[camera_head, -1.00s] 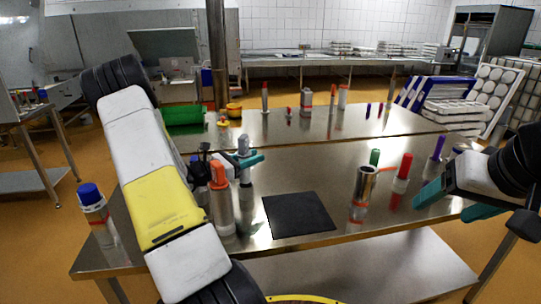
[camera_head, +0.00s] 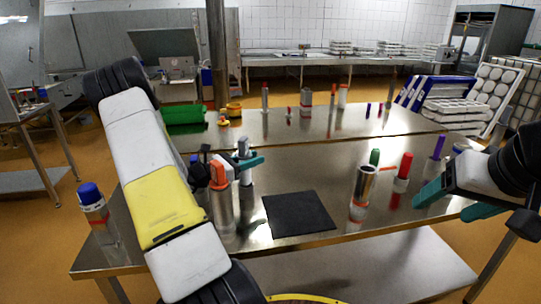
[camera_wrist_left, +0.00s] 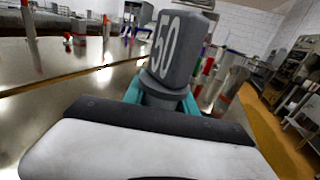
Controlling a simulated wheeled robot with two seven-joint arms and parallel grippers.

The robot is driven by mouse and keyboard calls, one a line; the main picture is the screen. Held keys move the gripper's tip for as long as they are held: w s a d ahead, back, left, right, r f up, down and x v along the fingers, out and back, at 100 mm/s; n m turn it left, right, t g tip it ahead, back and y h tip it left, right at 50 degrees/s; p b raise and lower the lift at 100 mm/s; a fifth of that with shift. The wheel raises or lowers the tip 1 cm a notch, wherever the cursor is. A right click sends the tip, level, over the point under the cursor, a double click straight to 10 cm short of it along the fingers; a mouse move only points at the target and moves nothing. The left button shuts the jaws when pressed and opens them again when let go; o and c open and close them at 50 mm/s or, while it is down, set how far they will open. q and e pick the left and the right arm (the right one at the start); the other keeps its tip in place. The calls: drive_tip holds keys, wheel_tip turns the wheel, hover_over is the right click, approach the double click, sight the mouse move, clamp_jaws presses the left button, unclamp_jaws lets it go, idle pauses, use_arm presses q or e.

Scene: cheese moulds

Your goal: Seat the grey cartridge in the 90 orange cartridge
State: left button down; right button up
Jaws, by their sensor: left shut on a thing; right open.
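The grey cartridge (camera_head: 243,147) is upright in my left gripper (camera_head: 248,163), whose teal fingers are shut on it. In the left wrist view the grey cartridge (camera_wrist_left: 174,52) shows a white 50 on its side. The orange-topped cartridge (camera_head: 222,205) stands upright on the near table, just left of and nearer than the grey one. Whether the grey one touches anything below is hidden. My right gripper (camera_head: 456,203) is open and empty at the table's right side.
A black mat (camera_head: 298,214) lies mid-table. To its right stand a metal cylinder (camera_head: 362,187), a green-topped piece (camera_head: 375,157), a red-topped piece (camera_head: 404,168) and a purple-topped piece (camera_head: 438,149). A blue-capped bottle (camera_head: 92,208) stands left of my left arm.

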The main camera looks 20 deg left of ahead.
use_arm(q)
drive_tip(key=shift+f, duration=2.6)
drive_tip(key=c, duration=0.9)
unclamp_jaws()
